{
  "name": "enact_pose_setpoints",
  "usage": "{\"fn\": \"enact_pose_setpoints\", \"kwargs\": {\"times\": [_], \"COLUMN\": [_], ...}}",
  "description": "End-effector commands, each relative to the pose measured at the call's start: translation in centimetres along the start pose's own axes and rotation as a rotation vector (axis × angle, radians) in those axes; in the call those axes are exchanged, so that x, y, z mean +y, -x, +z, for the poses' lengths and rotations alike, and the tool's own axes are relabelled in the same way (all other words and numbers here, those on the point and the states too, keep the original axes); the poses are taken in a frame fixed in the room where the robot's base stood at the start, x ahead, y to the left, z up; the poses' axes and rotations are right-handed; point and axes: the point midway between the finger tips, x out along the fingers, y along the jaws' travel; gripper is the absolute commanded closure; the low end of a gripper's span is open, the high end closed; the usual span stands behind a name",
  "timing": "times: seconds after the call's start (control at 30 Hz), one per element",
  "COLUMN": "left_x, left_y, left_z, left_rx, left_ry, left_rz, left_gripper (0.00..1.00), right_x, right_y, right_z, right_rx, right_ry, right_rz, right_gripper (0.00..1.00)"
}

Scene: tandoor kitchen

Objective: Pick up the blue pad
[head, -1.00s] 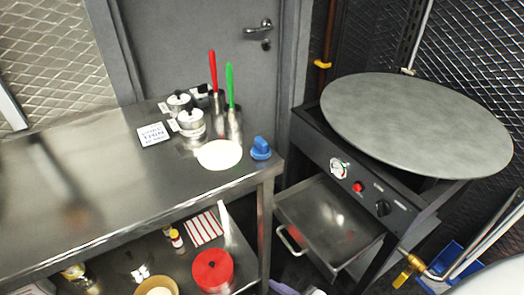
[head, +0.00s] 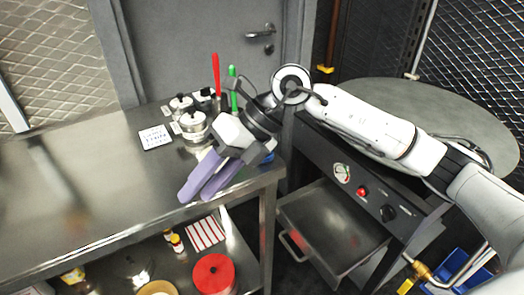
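The blue pad (head: 268,157) is at the right end of the steel table (head: 90,190). Only a small blue part shows past my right gripper, which hides the rest. My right gripper (head: 197,195) reaches in from the right over the table corner. Its two purple fingers point down and left, with a narrow gap between them and nothing seen in it. The fingertips are left of the pad and apart from it in the picture. My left gripper is out of view.
Lidded pots (head: 195,125) and red (head: 215,75) and green (head: 233,85) handled tools stand behind the gripper. A white card (head: 155,138) lies left of them. A large round griddle (head: 440,115) stands right. The table's left part is clear.

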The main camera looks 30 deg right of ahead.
Motion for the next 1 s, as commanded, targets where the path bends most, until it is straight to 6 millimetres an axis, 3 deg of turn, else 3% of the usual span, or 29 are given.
{"fn": "enact_pose_setpoints", "kwargs": {"times": [0.03, 0.1, 0.2, 0.3, 0.37, 0.47, 1.0], "left_x": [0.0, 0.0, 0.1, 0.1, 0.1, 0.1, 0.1], "left_y": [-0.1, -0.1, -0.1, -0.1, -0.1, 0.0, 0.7], "left_z": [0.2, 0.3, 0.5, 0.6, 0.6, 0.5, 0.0], "left_rx": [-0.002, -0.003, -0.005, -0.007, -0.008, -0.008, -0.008], "left_ry": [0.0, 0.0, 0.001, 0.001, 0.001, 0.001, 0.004], "left_rz": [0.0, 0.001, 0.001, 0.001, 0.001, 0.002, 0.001], "left_gripper": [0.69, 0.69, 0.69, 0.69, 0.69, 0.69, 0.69], "right_x": [-2.5, -5.7, -8.8, -10.5, -11.0, -11.9, -15.7], "right_y": [2.7, 6.5, 11.6, 15.2, 16.4, 16.6, 11.5], "right_z": [1.2, 2.4, 3.5, 4.0, 4.1, 4.2, 4.5], "right_rx": [-0.022, -0.048, -0.091, -0.125, -0.136, -0.141, -0.137], "right_ry": [0.019, 0.017, -0.012, -0.044, -0.057, -0.068, -0.066], "right_rz": [-0.149, -0.336, -0.544, -0.673, -0.714, -0.741, -0.737], "right_gripper": [0.64, 0.64, 0.64, 0.64, 0.64, 0.64, 0.64]}}
